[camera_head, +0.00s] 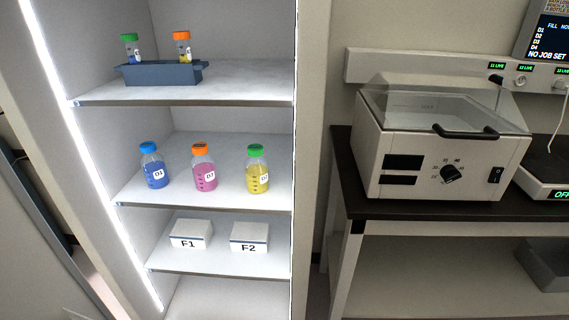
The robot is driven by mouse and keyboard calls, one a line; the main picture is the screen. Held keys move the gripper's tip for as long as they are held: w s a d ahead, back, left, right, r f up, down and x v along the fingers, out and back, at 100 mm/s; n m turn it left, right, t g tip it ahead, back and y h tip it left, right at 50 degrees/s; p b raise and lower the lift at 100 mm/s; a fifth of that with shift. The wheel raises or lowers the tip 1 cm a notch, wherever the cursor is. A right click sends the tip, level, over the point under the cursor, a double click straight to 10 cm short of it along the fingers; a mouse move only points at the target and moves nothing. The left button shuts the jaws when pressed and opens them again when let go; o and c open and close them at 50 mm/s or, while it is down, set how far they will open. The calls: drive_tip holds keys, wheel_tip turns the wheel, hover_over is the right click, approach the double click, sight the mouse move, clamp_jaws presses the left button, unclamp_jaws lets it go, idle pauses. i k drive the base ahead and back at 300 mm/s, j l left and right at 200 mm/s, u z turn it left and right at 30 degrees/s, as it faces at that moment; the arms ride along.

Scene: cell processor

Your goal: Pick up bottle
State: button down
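Three capped bottles stand upright in a row on the middle shelf in the head view. The left one is a blue bottle (155,172) with a blue cap and a label that seems to read D1. The middle one is a pink bottle (204,174) with an orange cap. The right one is a yellow bottle (257,175) with a green cap. The labels on the pink and yellow bottles are too small to read surely. My gripper is not in view.
The lit shelf unit has side walls. A dark rack (160,76) with two small capped tubes sits on the upper shelf (245,85). White boxes F1 (191,238) and F2 (249,240) sit below. A lidded machine (440,150) stands on the dark-topped bench (345,185) at right.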

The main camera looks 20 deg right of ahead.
sight(256, 166)
drive_tip(key=i+j+z, duration=0.3)
drive_tip(key=j, duration=0.45)
drive_tip(key=i+j+z, duration=0.1)
drive_tip(key=j+z, duration=0.2)
drive_tip(key=j, duration=0.5)
drive_tip(key=j+z, duration=0.35)
drive_tip(key=j, duration=0.45)
